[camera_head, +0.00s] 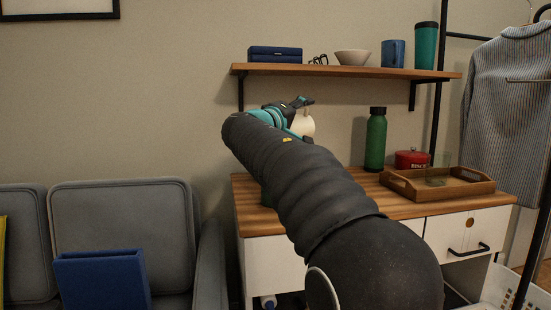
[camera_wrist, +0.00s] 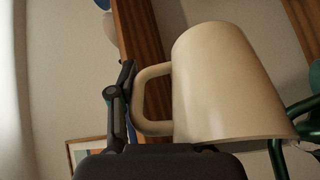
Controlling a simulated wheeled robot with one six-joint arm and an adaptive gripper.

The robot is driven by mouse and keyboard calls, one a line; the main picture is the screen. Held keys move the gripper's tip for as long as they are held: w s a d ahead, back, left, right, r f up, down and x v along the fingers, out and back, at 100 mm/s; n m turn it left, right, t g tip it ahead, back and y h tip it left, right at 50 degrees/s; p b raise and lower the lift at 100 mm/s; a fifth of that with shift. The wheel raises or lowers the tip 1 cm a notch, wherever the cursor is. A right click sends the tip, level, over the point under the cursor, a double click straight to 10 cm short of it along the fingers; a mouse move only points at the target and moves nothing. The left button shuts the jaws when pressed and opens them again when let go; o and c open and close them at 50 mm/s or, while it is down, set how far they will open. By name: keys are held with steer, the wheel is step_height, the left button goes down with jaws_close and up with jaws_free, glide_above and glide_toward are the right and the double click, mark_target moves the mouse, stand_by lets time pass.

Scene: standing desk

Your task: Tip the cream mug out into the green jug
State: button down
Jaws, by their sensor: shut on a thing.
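My gripper (camera_wrist: 122,95) is shut on the mug's handle. In the head view the mug (camera_head: 303,125) shows in part beside my gripper (camera_head: 292,106), above the desk and below the shelf. Curved dark green parts (camera_wrist: 278,158), likely the green jug, show below the mug at the right edge of the wrist view. In the head view my arm hides most of the jug. The mug's contents are not visible.
The desk (camera_head: 405,207) bears a green bottle (camera_head: 376,140), a red tin (camera_head: 411,159) and a wooden tray (camera_head: 470,188) with a clear glass (camera_head: 437,172). The shelf (camera_head: 350,71) above holds a blue box, glasses, a bowl, a blue cup and a green tumbler.

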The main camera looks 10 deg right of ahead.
steer(key=shift+s+a+r+t+h+b, duration=0.15)
steer(key=shift+a+t+h+b, duration=0.15)
steer(key=shift+b, duration=0.75)
steer(key=shift+b, duration=0.3)
